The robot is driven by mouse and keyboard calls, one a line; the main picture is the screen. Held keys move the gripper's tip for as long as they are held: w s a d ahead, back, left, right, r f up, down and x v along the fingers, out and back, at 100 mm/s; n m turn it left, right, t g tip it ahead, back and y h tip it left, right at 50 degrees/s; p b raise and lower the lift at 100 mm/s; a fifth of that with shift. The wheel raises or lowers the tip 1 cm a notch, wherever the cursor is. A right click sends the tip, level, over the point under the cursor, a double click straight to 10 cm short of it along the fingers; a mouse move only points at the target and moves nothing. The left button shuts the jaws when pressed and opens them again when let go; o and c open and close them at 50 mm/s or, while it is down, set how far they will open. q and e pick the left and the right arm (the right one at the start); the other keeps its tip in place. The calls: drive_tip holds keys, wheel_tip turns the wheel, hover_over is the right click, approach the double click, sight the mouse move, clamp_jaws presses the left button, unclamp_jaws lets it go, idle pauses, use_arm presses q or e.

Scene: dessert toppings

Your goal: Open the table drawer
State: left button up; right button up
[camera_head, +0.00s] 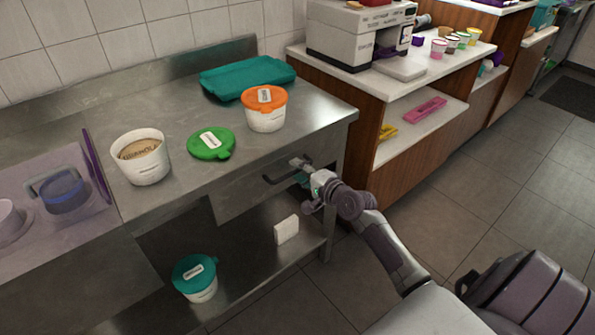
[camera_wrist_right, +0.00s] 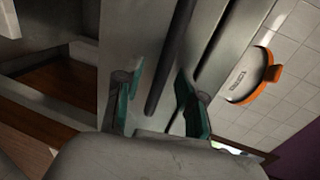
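The steel table drawer (camera_head: 237,197) is under the right part of the steel table top (camera_head: 318,118), and its front looks shut. Its dark bar handle (camera_head: 270,180) runs across the front. My right gripper (camera_head: 302,176) is at the right end of the handle. In the right wrist view, the handle (camera_wrist_right: 171,58) passes between the two teal fingers of my right gripper (camera_wrist_right: 158,103). The fingers are apart, with visible gaps beside the bar, so the gripper is open around it. My left gripper is not in view.
On the table top stand a granola tub (camera_head: 146,172), a green lid (camera_head: 211,144), an orange-lidded tub (camera_head: 265,116) and a teal tray (camera_head: 245,77). The lower shelf holds a teal-lidded tub (camera_head: 196,283) and a white block (camera_head: 286,230). A wooden counter (camera_head: 385,178) stands at right; the floor before it is clear.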

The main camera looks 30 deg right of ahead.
drive_tip(key=shift+w+f, duration=0.1)
drive_tip(key=shift+w, duration=0.4)
clamp_jaws()
